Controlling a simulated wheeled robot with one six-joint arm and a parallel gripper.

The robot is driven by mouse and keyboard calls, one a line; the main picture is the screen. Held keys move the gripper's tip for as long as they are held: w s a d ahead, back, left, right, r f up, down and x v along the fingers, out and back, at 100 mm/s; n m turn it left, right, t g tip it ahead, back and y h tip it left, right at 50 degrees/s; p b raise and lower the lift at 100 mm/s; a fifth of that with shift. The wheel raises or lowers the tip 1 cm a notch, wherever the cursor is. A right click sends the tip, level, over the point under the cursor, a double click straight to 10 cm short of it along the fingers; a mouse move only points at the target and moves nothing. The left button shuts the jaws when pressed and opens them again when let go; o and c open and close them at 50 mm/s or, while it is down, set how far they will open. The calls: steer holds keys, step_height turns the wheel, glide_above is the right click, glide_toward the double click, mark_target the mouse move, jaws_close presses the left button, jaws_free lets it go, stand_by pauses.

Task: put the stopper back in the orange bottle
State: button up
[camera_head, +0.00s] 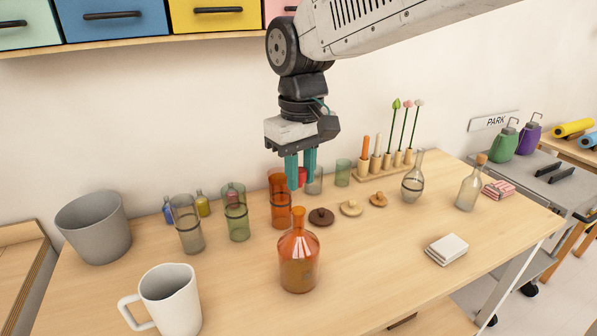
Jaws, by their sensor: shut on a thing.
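The orange bottle (298,263) is see-through, with a round body and a narrow neck, and stands upright near the front middle of the table. My gripper (300,182) points down with teal fingers, behind and above the bottle's neck in the picture. It is shut on a small red piece (302,176), which looks like the stopper. The fingers hide part of this piece. The piece is apart from the bottle.
An orange glass (280,208) stands just behind the bottle, with other glasses (236,215) to its left. Round lids (321,217) lie to the right. A white mug (170,300) stands front left. A clear flask (412,182) stands right. The front right table is mostly free.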

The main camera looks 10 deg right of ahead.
steer(key=shift+s+a+r, duration=0.15)
steer(key=shift+s+a, duration=0.05)
steer(key=shift+s, duration=0.45)
steer(key=shift+f, duration=1.95)
steer(key=shift+f, duration=0.6)
stand_by(0.5)
steer(key=o, duration=1)
